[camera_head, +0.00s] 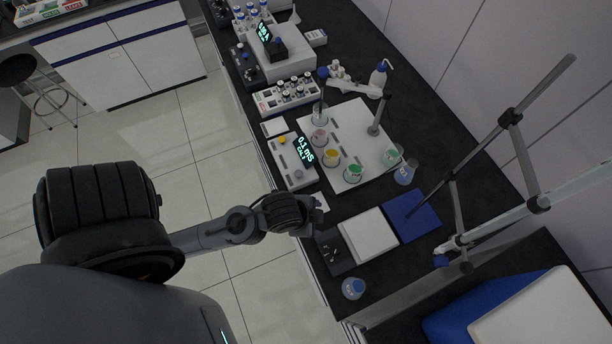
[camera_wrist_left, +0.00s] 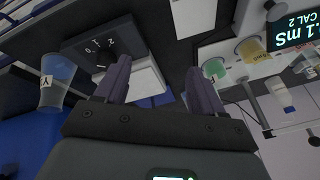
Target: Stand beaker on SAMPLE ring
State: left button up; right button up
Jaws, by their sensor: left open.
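A beaker with blue contents (camera_head: 353,288) stands near the bench's front end, beside a black knobbed unit. It shows with a letter label in the left wrist view (camera_wrist_left: 57,82). The white board (camera_head: 345,182) carries a pink cup (camera_head: 319,138), a yellow cup (camera_head: 332,158), a green cup (camera_head: 353,175) and a paler green one (camera_head: 392,157). A clear beaker (camera_head: 319,117) stands at its far end. I cannot read any SAMPLE ring marking. My left gripper (camera_head: 309,216) is over the bench edge, open and empty, its fingers apart in the left wrist view (camera_wrist_left: 158,88). My right gripper is out of view.
The knobbed unit (camera_head: 333,253) with a white plate (camera_head: 368,235) and a blue pad (camera_head: 411,215) lie near the beaker. A flask (camera_head: 405,173) stands by the board. A meter (camera_head: 291,162) sits left of it. A post (camera_head: 380,115) rises from the board.

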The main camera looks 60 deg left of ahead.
pick_arm(q)
jog(key=s+n, duration=0.1)
jog(key=s+r+n+g, duration=0.1)
jog(key=n, duration=0.1)
jog(key=s+d+n, duration=0.1)
jog(key=shift+r+n, duration=0.3)
jog(key=shift+n, duration=0.1)
notch_tip(320, 180, up, 20)
jog(key=p, duration=2)
jog(key=shift+r, duration=0.25)
jog(key=shift+f, duration=0.15)
jog(key=shift+c, duration=0.3)
